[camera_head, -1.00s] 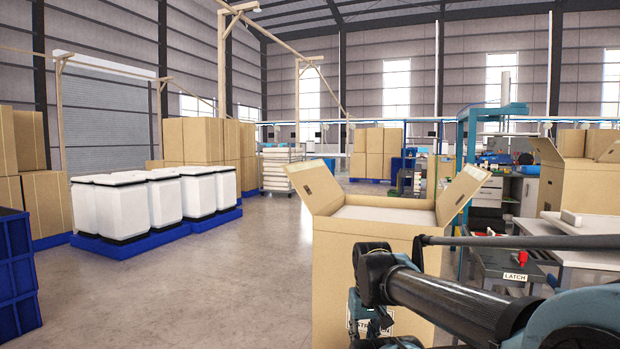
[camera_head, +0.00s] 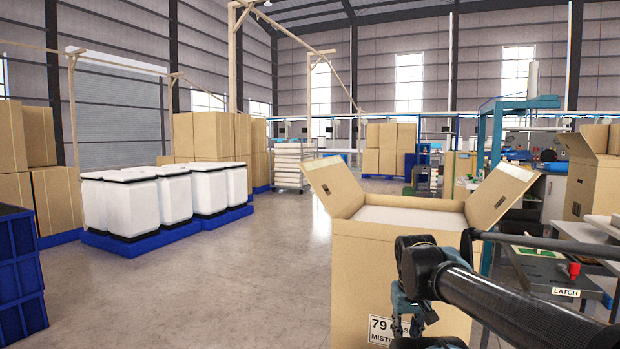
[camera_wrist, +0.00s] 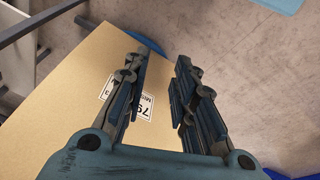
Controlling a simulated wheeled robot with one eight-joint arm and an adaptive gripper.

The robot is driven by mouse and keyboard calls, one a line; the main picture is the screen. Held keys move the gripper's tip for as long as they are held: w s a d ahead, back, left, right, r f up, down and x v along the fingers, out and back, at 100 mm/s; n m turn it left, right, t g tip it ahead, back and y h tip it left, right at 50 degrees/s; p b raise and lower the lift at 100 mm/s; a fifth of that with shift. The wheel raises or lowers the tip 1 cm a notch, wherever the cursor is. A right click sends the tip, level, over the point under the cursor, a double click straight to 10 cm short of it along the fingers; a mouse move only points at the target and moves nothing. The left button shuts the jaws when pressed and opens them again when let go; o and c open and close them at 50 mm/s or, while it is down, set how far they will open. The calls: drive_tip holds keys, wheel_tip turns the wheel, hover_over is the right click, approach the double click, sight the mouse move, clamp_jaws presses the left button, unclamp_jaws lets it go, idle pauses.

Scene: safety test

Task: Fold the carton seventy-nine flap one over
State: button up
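The tall brown carton (camera_head: 350,268) with a "79" label (camera_head: 390,330) stands in front of me, its top holding a white surface (camera_head: 410,218). Its left flap (camera_head: 335,187) and right flap (camera_head: 502,194) stick up and outward. In the wrist view the carton's side (camera_wrist: 75,95) and the "79" label (camera_wrist: 143,107) lie below and left of my gripper. My gripper (camera_wrist: 160,65) has its two fingers apart with nothing between them. In the head view, my arm crosses in front of the carton's lower right; the fingertips are not clear there.
Another open carton (camera_head: 592,180) stands at the right, by a bench with a "LATCH" label (camera_head: 566,292). White bins (camera_head: 150,205) on blue pallets and a dark blue crate (camera_head: 18,275) are at the left. The floor (camera_head: 265,270) left of the carton is clear.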

sight(310, 172)
drive_tip(key=w+a+r+n+t+h, duration=0.1)
drive_tip(key=w+a+r+t+h, duration=0.2)
drive_tip(key=w+r, duration=0.8)
drive_tip(key=w+a+r+t+h, duration=0.35)
drive_tip(key=w+r, duration=0.55)
drive_tip(key=w, duration=0.5)
drive_tip(key=w+a+r+n+t, duration=0.1)
drive_tip(key=w+a+r+t, duration=0.3)
drive_tip(key=a, duration=0.5)
drive_tip(key=w+a+r+t, duration=0.1)
drive_tip(key=w+a+r, duration=0.1)
drive_tip(key=a+r, duration=0.5)
drive_tip(key=w+a+r+n+t, duration=0.1)
drive_tip(key=w+a+r+t, duration=0.2)
drive_tip(key=a, duration=0.8)
drive_tip(key=shift+y, duration=0.35)
drive_tip(key=x, duration=1.7)
drive_tip(key=shift+w+f, duration=0.1)
drive_tip(key=shift+f, duration=0.1)
clamp_jaws()
